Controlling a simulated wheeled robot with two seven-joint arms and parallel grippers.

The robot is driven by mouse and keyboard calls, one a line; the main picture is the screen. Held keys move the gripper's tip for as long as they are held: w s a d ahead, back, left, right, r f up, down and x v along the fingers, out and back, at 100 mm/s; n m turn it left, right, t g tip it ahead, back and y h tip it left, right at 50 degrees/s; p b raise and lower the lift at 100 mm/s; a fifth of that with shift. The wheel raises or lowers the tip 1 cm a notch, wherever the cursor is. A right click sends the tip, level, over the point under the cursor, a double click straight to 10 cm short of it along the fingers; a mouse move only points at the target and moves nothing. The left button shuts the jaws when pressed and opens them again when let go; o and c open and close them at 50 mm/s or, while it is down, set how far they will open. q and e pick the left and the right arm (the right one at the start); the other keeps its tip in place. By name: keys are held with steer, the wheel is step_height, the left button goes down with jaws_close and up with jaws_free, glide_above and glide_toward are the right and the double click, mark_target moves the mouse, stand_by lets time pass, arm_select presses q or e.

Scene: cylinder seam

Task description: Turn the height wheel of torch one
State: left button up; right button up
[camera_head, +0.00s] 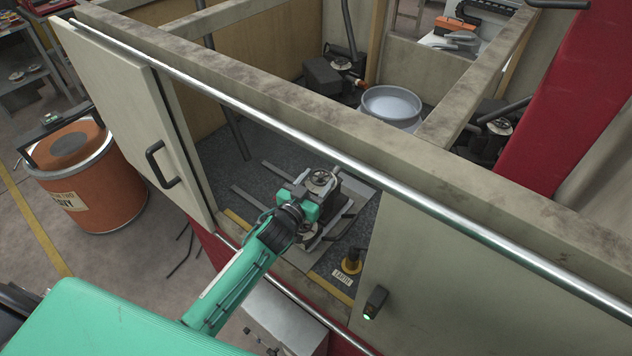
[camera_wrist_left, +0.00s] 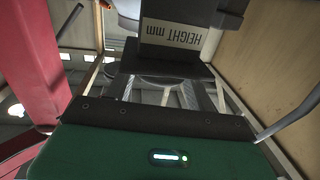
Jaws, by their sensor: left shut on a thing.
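Torch one (camera_head: 338,200) stands on the grey floor inside the open doorway, at the end of my left arm. Its height wheel (camera_head: 320,178) is a round silver disc on top. My left gripper (camera_head: 312,190) is at this wheel and shut on it; the wrist hides most of the fingers and the contact. In the left wrist view a dark block with a "HEIGHT mm" label (camera_wrist_left: 172,34) hangs close in front, the lettering upside down. My right gripper is out of view.
A cream door (camera_head: 125,110) with a black handle stands left of the doorway. A long steel rail (camera_head: 400,197) and a beam cross above my arm. A yellow-black knob (camera_head: 351,261) is near the right post. An orange drum (camera_head: 88,180) stands outside.

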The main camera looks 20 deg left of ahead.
arm_select(q)
steer(key=o, duration=1)
steer(key=shift+s, duration=0.1)
steer(key=shift+s+f, duration=0.1)
steer(key=shift+s, duration=0.15)
steer(key=b+v, duration=0.5)
steer(key=v, duration=0.8)
steer(key=shift+s, duration=0.1)
